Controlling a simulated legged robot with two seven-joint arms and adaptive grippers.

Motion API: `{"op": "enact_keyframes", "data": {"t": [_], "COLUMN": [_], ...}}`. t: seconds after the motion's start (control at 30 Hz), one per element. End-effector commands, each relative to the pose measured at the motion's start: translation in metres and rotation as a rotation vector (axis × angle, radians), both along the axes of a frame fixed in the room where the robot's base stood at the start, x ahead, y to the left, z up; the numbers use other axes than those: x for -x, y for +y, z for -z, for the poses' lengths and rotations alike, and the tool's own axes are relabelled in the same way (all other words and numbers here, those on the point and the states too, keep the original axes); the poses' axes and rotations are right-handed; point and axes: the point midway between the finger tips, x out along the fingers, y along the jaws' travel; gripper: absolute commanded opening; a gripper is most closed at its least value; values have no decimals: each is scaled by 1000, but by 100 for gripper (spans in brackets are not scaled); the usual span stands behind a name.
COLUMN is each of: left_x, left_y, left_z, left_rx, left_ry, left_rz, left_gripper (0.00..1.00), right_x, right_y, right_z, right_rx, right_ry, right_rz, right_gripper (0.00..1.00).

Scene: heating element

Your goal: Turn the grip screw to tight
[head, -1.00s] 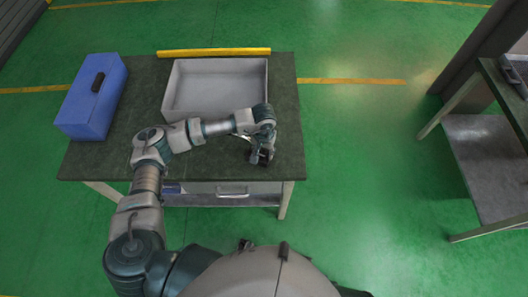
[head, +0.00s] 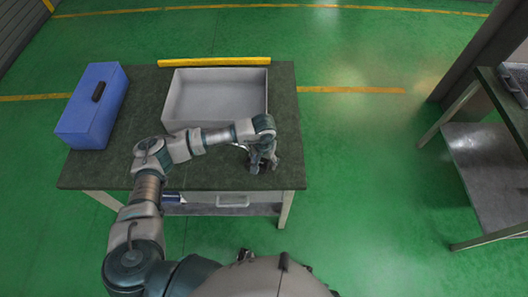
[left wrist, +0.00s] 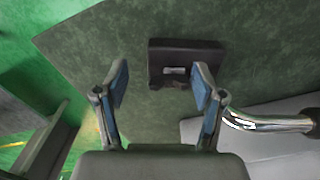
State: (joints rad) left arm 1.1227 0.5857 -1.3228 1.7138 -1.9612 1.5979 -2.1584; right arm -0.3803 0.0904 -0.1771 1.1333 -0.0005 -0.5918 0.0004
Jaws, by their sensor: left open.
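My left gripper (head: 258,167) is over the front right part of the dark green table (head: 220,172). In the left wrist view the left gripper (left wrist: 162,82) is open, with its two blue-padded fingers apart and nothing between them. A dark block (left wrist: 190,50) with a small light mark and a broken-looking lower edge is on the tabletop just beyond the fingertips. A shiny metal rod (left wrist: 268,122) lies to the right of the right finger. I cannot tell which part is the grip screw. In the head view my gripper mostly hides these parts. My right gripper is not in view.
A grey open tray (head: 217,74) stands behind my left arm on the table, with a yellow bar (head: 214,62) behind it. A blue box (head: 92,110) is at the table's left. Another bench (head: 485,170) stands far right, with clear green floor between.

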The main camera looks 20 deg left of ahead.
Motion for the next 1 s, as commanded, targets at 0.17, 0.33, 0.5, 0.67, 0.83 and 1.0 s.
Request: {"op": "enact_keyframes", "data": {"t": [0.17,0.33,0.5,0.67,0.83,1.0], "left_x": [0,1,1,1,-3,-3], "left_y": [1,0,-1,-1,1,0], "left_z": [-7,-10,-9,-8,-21,-57], "left_rx": [-2,-1,-1,-1,1,1], "left_ry": [1,3,4,5,-7,-5], "left_rz": [-120,-310,-505,-695,-807,-804], "left_gripper": [71,71,71,71,71,71], "right_x": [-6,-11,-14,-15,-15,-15], "right_y": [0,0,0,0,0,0], "right_z": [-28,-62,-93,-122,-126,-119], "right_rx": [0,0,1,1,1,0], "right_ry": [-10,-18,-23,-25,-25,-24], "right_rz": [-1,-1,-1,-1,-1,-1], "right_gripper": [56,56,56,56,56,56]}}
